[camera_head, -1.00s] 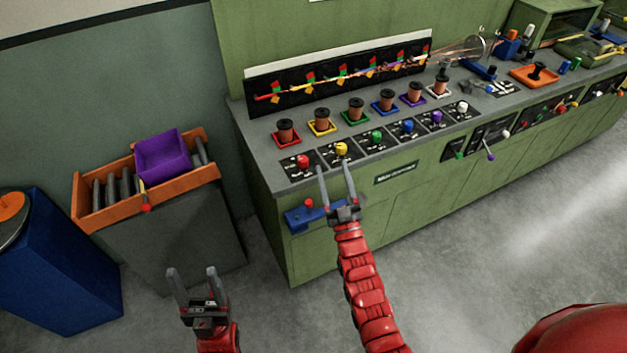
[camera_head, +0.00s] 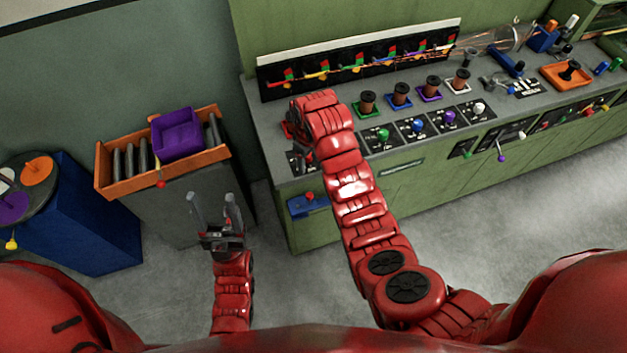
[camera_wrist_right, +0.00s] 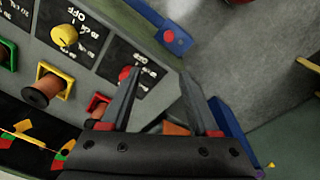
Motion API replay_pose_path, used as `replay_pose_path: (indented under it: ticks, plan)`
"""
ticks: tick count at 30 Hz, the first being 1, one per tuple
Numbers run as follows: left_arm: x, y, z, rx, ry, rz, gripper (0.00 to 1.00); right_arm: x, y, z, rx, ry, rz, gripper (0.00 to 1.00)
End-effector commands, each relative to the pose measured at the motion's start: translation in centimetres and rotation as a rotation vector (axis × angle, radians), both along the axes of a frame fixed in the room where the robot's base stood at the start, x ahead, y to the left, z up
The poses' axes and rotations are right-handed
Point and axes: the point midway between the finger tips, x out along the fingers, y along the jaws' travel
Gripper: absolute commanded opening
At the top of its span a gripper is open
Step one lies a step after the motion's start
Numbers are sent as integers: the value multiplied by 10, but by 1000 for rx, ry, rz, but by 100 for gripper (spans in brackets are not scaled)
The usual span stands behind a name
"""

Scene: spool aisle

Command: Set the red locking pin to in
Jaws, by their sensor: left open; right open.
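A red knob (camera_head: 309,196), which looks like the locking pin, stands up from a blue bracket (camera_head: 301,208) on the front of the green bench. In the right wrist view the red knob (camera_wrist_right: 169,35) and blue bracket (camera_wrist_right: 180,43) lie beyond my fingertips, clear of them. Whether the pin is in or out I cannot tell. My right gripper (camera_wrist_right: 162,82) is open and empty over the bench's left end; my own arm largely hides it in the head view. My left gripper (camera_head: 213,206) is open and empty, over the floor left of the bench.
A red dial (camera_wrist_right: 126,73) is partly behind one right finger, beside a yellow dial (camera_wrist_right: 64,36). Spools stand along the bench top (camera_head: 264,125). A grey cabinet with an orange tray (camera_head: 120,187) and purple bin (camera_head: 180,137) stands left. Floor between is clear.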

Motion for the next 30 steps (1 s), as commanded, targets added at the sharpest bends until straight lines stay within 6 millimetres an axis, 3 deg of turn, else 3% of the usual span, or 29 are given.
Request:
replay_pose_path:
  ticks: [2,5,11,15,18,30]
  plan:
    - [0,0,4,0,0,0,62,-10,1,11,-15,50,16,62]
    - [0,0,0,0,0,0,62,-17,1,8,-24,79,23,62]
    - [0,0,-28,0,0,0,62,-17,0,-23,-24,81,23,62]
    - [0,0,-51,0,0,0,62,-17,0,-57,-24,80,23,62]
    - [0,0,-29,0,0,0,62,-18,1,-61,-25,84,23,62]
    - [0,0,-13,0,0,0,62,-17,0,-117,-25,81,21,62]
